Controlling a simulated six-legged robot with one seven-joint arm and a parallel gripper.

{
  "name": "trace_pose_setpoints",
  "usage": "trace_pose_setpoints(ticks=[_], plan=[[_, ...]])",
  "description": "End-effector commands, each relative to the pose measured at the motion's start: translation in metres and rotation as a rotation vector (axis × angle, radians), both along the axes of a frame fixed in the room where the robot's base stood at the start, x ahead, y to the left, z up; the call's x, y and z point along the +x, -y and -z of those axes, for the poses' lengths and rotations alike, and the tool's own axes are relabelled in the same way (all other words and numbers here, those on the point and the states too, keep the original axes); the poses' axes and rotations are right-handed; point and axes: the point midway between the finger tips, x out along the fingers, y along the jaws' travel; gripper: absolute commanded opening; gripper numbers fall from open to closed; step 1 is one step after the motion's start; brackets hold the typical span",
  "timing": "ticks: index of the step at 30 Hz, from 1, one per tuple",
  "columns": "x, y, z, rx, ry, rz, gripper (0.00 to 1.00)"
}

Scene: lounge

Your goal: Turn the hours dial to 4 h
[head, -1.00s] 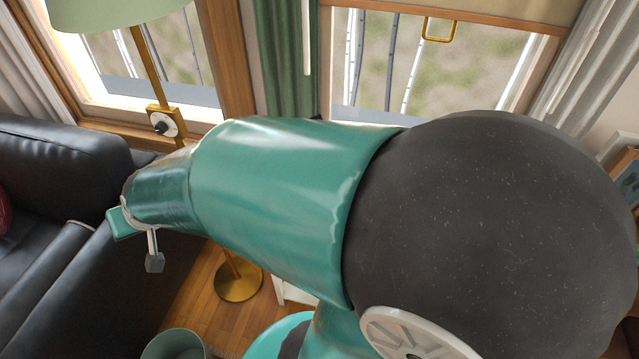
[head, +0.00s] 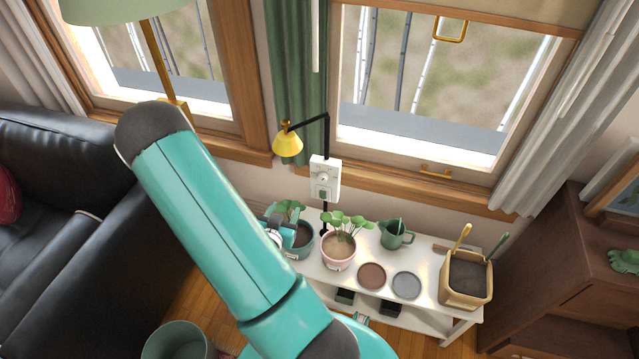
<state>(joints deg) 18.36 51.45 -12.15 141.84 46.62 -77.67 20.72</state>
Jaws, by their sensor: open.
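A white timer box (head: 325,178) is fixed to the black post of a small yellow lamp, between the two windows. A round pale dial (head: 322,179) shows on its upper front, with a dark greenish part below it. The dial's markings are too small to read. My gripper (head: 287,236) shows only partly beyond my teal arm, in front of the left plant pot. It is open, below and left of the timer box, apart from the dial. My arm hides the rest of it.
A white bench (head: 437,262) bears a pink plant pot (head: 339,252), a blue-grey pot (head: 301,248), a green watering can (head: 396,234) and a tan planter (head: 465,285). A black sofa (head: 85,270) stands left, a brown cabinet (head: 560,260) right. The floor lamp (head: 160,62) rises behind my arm.

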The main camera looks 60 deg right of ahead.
Motion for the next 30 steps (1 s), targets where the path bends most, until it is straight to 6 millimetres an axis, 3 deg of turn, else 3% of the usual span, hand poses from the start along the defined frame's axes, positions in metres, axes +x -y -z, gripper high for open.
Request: trace_pose_setpoints(ticks=[1, 3, 9, 17, 30], plan=[[-0.019, 0.004, 0.006, -0.055, -0.031, 0.021, 0.52], [-0.038, 0.007, 0.007, -0.129, -0.056, 0.038, 0.52], [-0.063, 0.01, 0.005, -0.25, -0.098, 0.048, 0.52], [-0.061, 0.035, 0.003, -0.263, -0.097, 0.051, 0.52], [-0.048, 0.119, 0.003, -0.261, -0.098, 0.05, 0.52]])
